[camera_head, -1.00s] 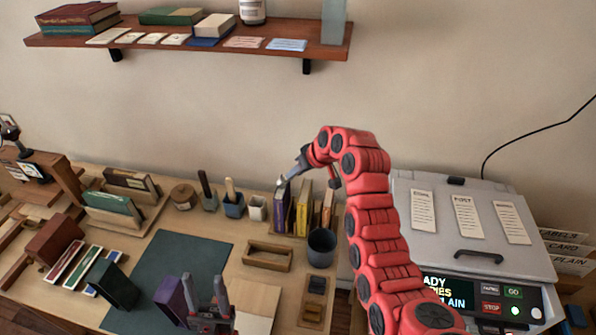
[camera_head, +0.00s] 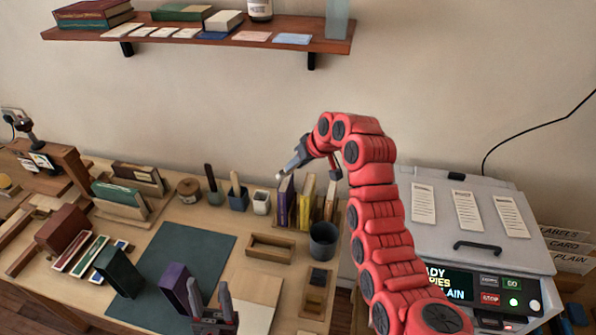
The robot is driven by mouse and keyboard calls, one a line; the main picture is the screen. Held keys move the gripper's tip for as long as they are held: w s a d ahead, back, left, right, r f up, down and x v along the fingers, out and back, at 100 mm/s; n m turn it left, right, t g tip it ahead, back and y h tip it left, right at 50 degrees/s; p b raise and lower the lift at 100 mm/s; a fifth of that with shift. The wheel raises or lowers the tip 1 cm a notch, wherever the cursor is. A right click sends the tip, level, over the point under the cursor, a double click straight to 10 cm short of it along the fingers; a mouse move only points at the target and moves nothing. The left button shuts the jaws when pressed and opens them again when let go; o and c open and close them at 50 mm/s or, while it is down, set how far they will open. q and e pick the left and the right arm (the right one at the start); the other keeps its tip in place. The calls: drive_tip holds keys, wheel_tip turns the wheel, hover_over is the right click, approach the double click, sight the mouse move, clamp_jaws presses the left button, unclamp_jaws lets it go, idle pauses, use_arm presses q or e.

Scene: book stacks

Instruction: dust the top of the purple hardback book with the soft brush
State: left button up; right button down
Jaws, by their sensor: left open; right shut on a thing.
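A purple book (camera_head: 175,284) stands on the dark green mat at the front. Another purple book (camera_head: 286,202) with yellow marks stands at the left end of a row of upright books. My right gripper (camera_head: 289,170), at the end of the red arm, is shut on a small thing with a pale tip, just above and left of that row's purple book. The thing is too small to tell surely as the soft brush. My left gripper (camera_head: 209,291) is open and empty at the bottom, just right of the purple book on the mat.
A dark green book (camera_head: 118,272) stands on the mat (camera_head: 200,245). A wooden tray (camera_head: 270,249) and a dark cup (camera_head: 323,241) are in front of the book row. Brush pots (camera_head: 238,200) stand left of it. A grey machine (camera_head: 470,215) fills the right. The mat's middle is clear.

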wheel_tip(320, 180, up, 2)
drive_tip(key=shift+s, duration=0.15)
drive_tip(key=shift+r, duration=0.7)
drive_tip(key=shift+f, duration=0.1)
drive_tip(key=shift+f+b, duration=0.45)
drive_tip(key=shift+a+r, duration=0.1)
